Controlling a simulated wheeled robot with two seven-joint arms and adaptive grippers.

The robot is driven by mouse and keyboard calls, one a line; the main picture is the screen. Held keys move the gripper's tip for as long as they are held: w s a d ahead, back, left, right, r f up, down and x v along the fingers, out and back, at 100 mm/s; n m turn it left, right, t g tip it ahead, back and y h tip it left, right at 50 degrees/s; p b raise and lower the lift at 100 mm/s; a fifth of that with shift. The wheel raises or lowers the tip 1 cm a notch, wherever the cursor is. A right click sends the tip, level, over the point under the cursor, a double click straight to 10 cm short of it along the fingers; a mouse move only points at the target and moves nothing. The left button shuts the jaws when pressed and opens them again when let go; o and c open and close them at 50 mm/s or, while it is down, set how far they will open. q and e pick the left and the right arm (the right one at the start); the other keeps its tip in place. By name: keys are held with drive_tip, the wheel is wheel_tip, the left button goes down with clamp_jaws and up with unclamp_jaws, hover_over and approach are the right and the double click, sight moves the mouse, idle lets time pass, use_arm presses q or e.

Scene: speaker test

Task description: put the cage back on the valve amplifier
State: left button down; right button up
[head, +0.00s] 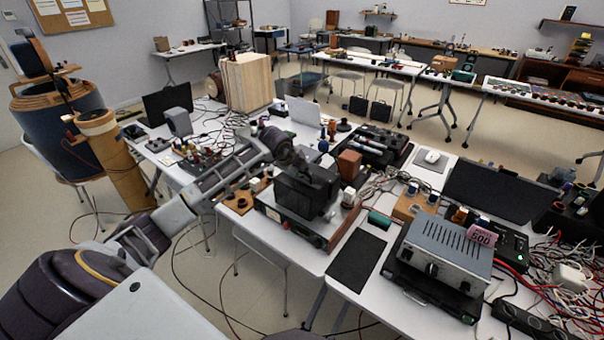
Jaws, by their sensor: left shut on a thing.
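The black cage (306,191) is in the middle of the head view, over the valve amplifier (280,219), a low chassis with reddish-brown sides on the white table. My left gripper (291,163) reaches in from the left and is shut on the cage at its upper side. The cage hides the top of the amplifier. I cannot tell whether the cage touches the chassis or hangs just above it. My right gripper is not in view.
A silver amplifier (447,252) and a black mat (356,259) are to the right. A wooden block (348,164) and small valves stand close behind the cage. Loose cables (535,250) crowd the right end of the table. A pale wooden box (246,82) stands behind.

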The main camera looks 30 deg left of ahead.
use_arm(q)
drive_tip(key=shift+f+b, duration=0.3)
idle(0.6)
drive_tip(key=c, duration=1.5)
unclamp_jaws()
drive_tip(key=shift+s+f, duration=0.1)
drive_tip(key=v, duration=1.2)
